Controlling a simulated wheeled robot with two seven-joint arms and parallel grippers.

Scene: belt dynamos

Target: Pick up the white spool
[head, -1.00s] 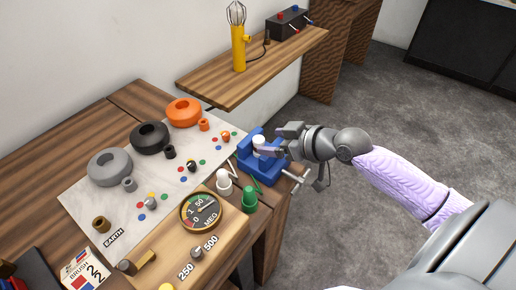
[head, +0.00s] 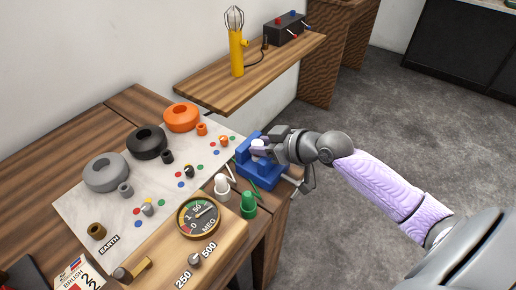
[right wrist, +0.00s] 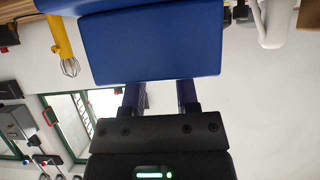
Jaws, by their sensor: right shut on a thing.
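The white spool (head: 258,143) is at the blue vise (head: 250,172) on the right end of the workbench. Only its pale upper part shows; the rest is hidden by the vise and my fingers. My right gripper (head: 266,148) reaches in from the right and is shut on the white spool at the vise jaws. In the right wrist view, my right gripper (right wrist: 160,96) has its fingertips hidden behind the blue vise block (right wrist: 150,45), and the spool does not show. My left gripper is not in view.
White (head: 222,184) and green (head: 248,203) plugs stand close to the vise, by a meter (head: 199,216). Grey, black and orange rings (head: 181,117) lie on a pale sheet. A shelf (head: 245,84) with a yellow lamp (head: 237,50) is behind. Open floor lies right.

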